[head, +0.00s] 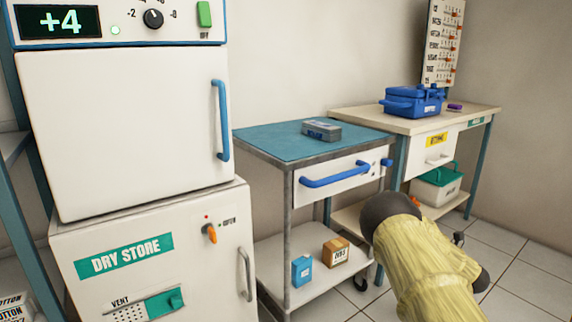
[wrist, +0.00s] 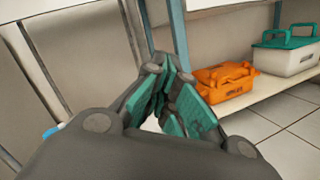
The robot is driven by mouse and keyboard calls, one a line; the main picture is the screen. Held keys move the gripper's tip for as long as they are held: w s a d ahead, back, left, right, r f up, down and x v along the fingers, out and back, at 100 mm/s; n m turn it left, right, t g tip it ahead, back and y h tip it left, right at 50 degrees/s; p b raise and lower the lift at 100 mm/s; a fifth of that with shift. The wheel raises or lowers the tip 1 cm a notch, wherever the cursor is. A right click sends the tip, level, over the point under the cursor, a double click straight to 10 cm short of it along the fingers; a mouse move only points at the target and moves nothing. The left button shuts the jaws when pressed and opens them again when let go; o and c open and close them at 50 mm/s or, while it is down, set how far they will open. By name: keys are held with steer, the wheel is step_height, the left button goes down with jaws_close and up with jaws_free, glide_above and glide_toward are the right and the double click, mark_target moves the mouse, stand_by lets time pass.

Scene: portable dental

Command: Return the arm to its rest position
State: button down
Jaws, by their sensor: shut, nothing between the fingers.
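My gripper (wrist: 165,105) fills the middle of the wrist view, with teal pads on dark fingers. Its fingers are closed together with nothing between them. In the head view my arm, in a yellow sleeve, reaches in from the lower right in front of the trolley and the wooden table. The gripper's fingertips cannot be made out there. In the wrist view the fingers point toward the table's lower shelf and are apart from the boxes on it.
A trolley with a teal top (head: 268,140) holds a grey box (head: 321,131). A blue case (head: 413,102) sits on the wooden table (head: 350,118). An orange case (wrist: 226,80) and a white bin (wrist: 290,54) are on its lower shelf. A white fridge (head: 130,125) stands left. Tiled floor (head: 530,265) is clear at right.

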steer(key=s+a+f+m+g+h+p, duration=0.2)
steer(key=s+f+m+g+h, duration=0.55)
steer(key=s+f+m, duration=1.4)
steer(key=s+a+f+m+g, duration=0.35)
steer(key=s+a, duration=0.35)
steer(key=s, duration=0.4)
steer(key=s+a+f+m+g+p, duration=0.1)
steer(key=s+a+f+m+g, duration=0.2)
steer(key=s+a, duration=0.5)
steer(key=s+a+f+m+g, duration=0.25)
steer(key=s+a+f, duration=0.25)
steer(key=s, duration=0.8)
steer(key=s+a+r+m+g+y, duration=0.2)
steer(key=s+a+r+m+g, duration=0.1)
steer(key=s+a, duration=0.55)
step_height(320, 180, up, 38)
steer(key=d+p, duration=0.2)
steer(key=p, duration=3.6)
steer(key=shift+s+d+f+t+p, duration=0.15)
steer(key=shift+s+f+t+p, duration=0.15)
steer(key=shift+s+t, duration=0.1)
